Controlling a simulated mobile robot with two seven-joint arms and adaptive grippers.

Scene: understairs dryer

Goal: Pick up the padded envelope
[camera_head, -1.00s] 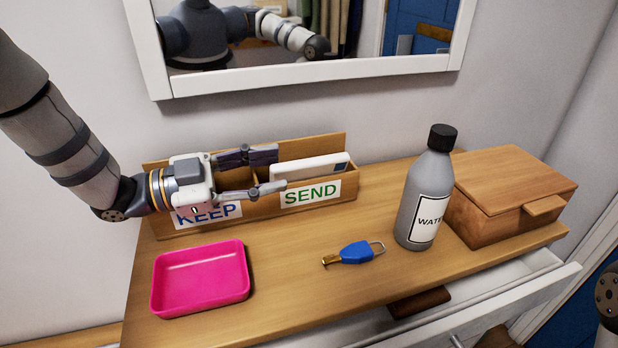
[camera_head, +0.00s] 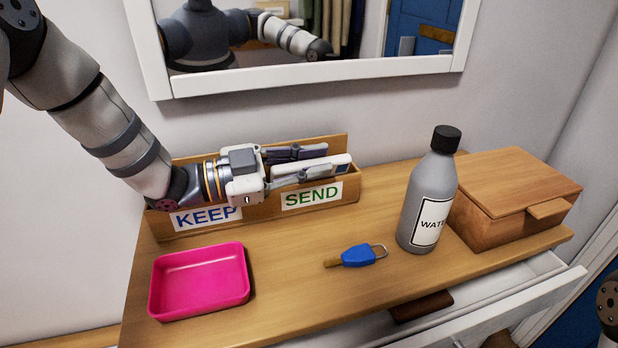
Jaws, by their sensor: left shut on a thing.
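The white padded envelope (camera_head: 342,160) stands in the SEND compartment of the wooden sorter (camera_head: 320,195), its top edge showing above the front wall. My left gripper (camera_head: 327,160) reaches in from the left over the sorter, with one finger behind the envelope and one in front. It is shut on the envelope. The envelope's lower part is hidden by the sorter's front. My right gripper is not in view.
A pink tray (camera_head: 200,282) sits at the front left. A blue-headed key (camera_head: 358,256) lies mid-top. A grey water bottle (camera_head: 428,190) and a wooden box (camera_head: 515,195) stand at the right. The drawer (camera_head: 500,300) below is open, with a brown item (camera_head: 420,306) inside. A mirror (camera_head: 300,80) hangs behind.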

